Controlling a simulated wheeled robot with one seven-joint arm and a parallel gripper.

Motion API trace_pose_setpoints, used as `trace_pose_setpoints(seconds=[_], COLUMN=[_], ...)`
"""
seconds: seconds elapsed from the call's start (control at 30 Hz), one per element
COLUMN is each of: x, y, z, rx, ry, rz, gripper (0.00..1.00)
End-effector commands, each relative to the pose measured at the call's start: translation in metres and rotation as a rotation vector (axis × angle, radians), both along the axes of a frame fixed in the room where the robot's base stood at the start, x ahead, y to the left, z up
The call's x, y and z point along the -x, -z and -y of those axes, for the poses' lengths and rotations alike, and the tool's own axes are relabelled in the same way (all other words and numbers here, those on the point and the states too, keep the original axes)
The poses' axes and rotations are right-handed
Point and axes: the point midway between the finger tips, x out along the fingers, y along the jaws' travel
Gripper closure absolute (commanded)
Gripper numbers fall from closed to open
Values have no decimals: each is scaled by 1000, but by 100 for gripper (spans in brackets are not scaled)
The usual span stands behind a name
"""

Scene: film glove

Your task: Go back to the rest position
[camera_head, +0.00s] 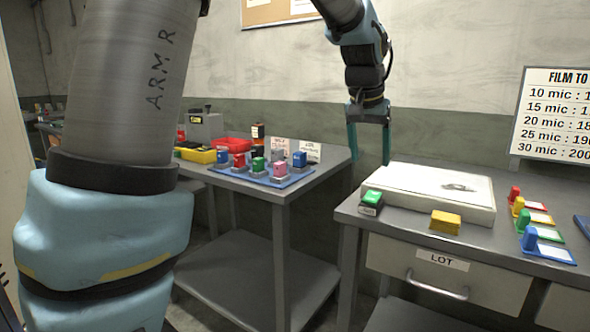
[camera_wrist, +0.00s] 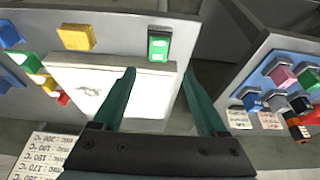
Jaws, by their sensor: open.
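My gripper (camera_head: 369,141) hangs from my arm in the head view, above the gap between the two tables and near the left end of the white board. Its two teal fingers point down, stand apart and have nothing between them. In the wrist view the open fingers (camera_wrist: 158,90) reach over the edge of the white board (camera_wrist: 105,80), which lies below. A green block (camera_head: 371,198) on a grey base stands at the left front corner of the right table; it also shows in the wrist view (camera_wrist: 159,46).
A yellow block (camera_head: 446,221) lies before the white slab (camera_head: 420,188) on the right table (camera_head: 350,211). Coloured stamps stand at its right, near a sign (camera_head: 556,115). The left table (camera_head: 325,170) holds a blue tray (camera_head: 262,180) of several coloured blocks, and bins.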

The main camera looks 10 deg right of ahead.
Motion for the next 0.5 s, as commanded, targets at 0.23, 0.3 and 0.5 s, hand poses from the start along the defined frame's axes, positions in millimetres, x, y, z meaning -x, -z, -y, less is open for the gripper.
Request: trace_pose_setpoints(seconds=[0.23,0.3,0.5], x=[-18,-14,29], y=[35,52,94], z=[-109,-157,-276], rx=[-38,-52,-79], ry=[-184,-268,-491], rz=[-53,-81,-154], gripper=[25,25,25])
